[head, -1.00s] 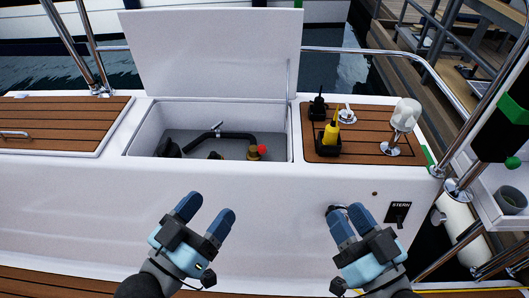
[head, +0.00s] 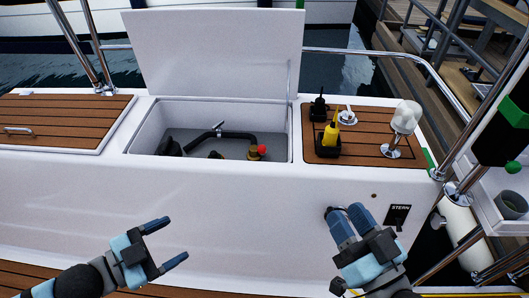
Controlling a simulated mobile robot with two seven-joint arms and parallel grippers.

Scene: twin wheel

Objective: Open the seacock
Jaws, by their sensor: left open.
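The seacock (head: 253,154) sits low in the open locker in the head view. It has a brassy body and a red knob (head: 262,149), and a dark hose runs to it from the left. Its lower part is hidden by the locker's front edge. My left gripper (head: 171,240) is open and empty in front of the white locker front, below and left of the seacock. My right gripper (head: 345,212) is by the white front face, below and right of the seacock. Its fingers lie close together, and I cannot tell whether they are shut or hold anything.
The locker lid (head: 215,55) stands raised behind the opening. A STERN switch (head: 398,215) is right of my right gripper. A metal rail runs behind.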

